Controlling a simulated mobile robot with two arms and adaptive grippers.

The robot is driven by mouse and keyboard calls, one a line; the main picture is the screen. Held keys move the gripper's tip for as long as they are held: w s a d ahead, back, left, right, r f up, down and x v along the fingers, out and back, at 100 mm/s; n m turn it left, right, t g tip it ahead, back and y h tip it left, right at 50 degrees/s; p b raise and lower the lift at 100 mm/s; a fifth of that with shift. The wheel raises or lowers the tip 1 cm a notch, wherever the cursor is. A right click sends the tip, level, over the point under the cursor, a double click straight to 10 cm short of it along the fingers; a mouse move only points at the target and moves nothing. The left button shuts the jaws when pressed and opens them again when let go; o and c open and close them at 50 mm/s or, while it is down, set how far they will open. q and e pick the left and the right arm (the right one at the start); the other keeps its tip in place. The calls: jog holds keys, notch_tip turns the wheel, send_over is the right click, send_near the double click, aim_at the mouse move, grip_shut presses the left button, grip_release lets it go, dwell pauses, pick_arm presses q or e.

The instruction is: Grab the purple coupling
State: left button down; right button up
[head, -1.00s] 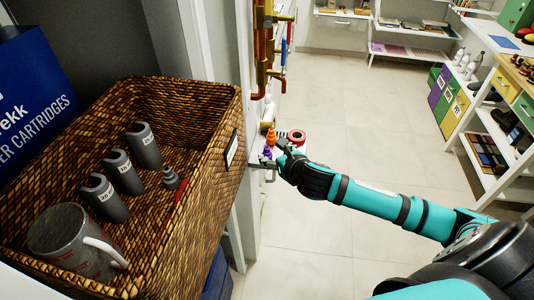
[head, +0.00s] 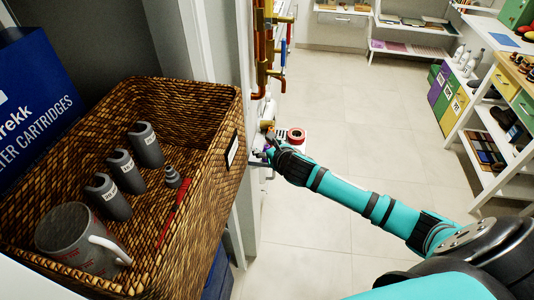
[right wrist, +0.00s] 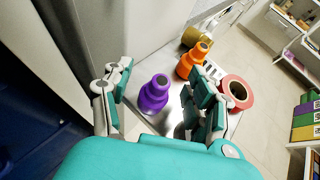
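The purple coupling (right wrist: 155,93) stands upright on a small metal shelf (right wrist: 170,62) in the right wrist view. My right gripper (right wrist: 158,88) is open, with one finger on each side of the coupling and a visible gap to each. It does not look gripped. In the head view, my right gripper (head: 268,146) reaches the shelf beside the pipes and mostly hides the coupling. An orange coupling (right wrist: 192,62) stands just behind the right finger. My left gripper is not in view.
A red ring-shaped roll (right wrist: 235,92) lies right of the right finger, and a brass part (right wrist: 196,36) is farther back. In the head view, a wicker basket (head: 215,165) is at left and copper pipes (head: 262,45) rise behind the shelf.

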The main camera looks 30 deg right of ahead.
aim_at(267, 146)
grip_shut()
dwell(0.3)
jog(key=shift+r, duration=0.5)
notch_tip(267, 146, up, 2)
jog(key=shift+r+b, duration=0.1)
jog(key=shift+b, duration=0.25)
jog(key=s+d+r+b, duration=0.1)
jog(key=s+d, duration=0.1)
jog(key=s, duration=0.5)
jog(key=s+d+b, duration=0.2)
jog(key=s, duration=0.6)
jog(key=shift+d+r, duration=0.4)
